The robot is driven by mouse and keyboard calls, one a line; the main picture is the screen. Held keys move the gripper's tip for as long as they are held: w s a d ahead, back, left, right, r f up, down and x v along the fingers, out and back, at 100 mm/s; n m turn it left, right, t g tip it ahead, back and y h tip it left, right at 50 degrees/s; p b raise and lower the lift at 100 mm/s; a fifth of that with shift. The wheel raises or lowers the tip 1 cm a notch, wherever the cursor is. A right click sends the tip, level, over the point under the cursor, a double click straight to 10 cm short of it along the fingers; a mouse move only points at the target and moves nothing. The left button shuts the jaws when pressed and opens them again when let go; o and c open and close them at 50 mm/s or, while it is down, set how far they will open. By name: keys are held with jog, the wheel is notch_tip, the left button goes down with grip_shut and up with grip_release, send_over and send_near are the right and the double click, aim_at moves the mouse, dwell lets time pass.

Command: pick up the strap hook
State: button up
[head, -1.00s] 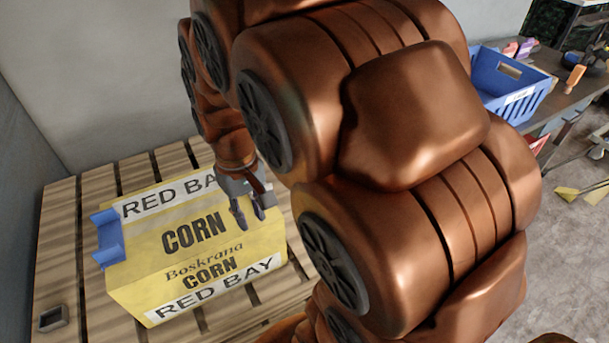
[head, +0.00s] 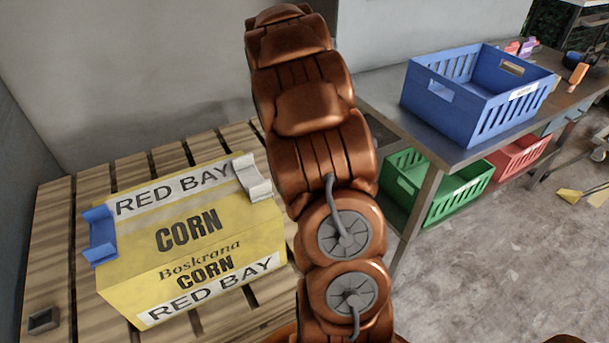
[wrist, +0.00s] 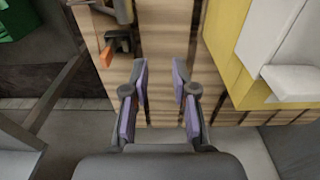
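A dark piece with a small orange part (wrist: 118,45) lies at the pallet boards, upper left in the wrist view. It may be the strap hook, but its shape is too small to tell for sure. A grey-brown piece (wrist: 122,10) shows just beyond it, cut off by the picture's edge. My gripper (wrist: 161,68) is open and empty, its two purple-padded fingers apart over the boards. The dark piece is ahead of the left finger and apart from it. In the head view my arm hides the gripper and this spot.
A yellow corn box (head: 190,235) stands on the wooden pallet (head: 60,255), with a blue corner guard (head: 100,236) and a white one (head: 252,178). The box is right of my fingers in the wrist view. A table with a blue crate (head: 465,100) stands right; green (head: 455,190) and red crates sit below.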

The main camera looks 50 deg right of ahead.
jog(key=shift+t, duration=0.5)
jog(key=d+f, duration=0.3)
jog(key=d, duration=0.1)
jog(key=w+d+f+b, duration=0.1)
jog(key=d+f, duration=0.1)
jog(key=d, duration=0.2)
jog(key=w+d+f, duration=0.1)
jog(key=d+f, duration=0.2)
jog(key=d, duration=0.1)
jog(key=shift+w+d+f, duration=0.1)
jog(key=shift+d+f, duration=0.25)
jog(key=shift+w+d+f+p, duration=0.15)
jog(key=shift+f+p, duration=0.1)
jog(key=shift+f, duration=1.05)
jog(key=shift+w+a+f+p, duration=0.1)
jog(key=shift+w+f+p, duration=0.15)
jog(key=shift+f, duration=1)
jog(key=shift+w+d+f+p, duration=0.1)
jog(key=shift+f+p, duration=0.2)
jog(key=shift+f, duration=1)
jog(key=shift+c, duration=0.2)
grip_shut()
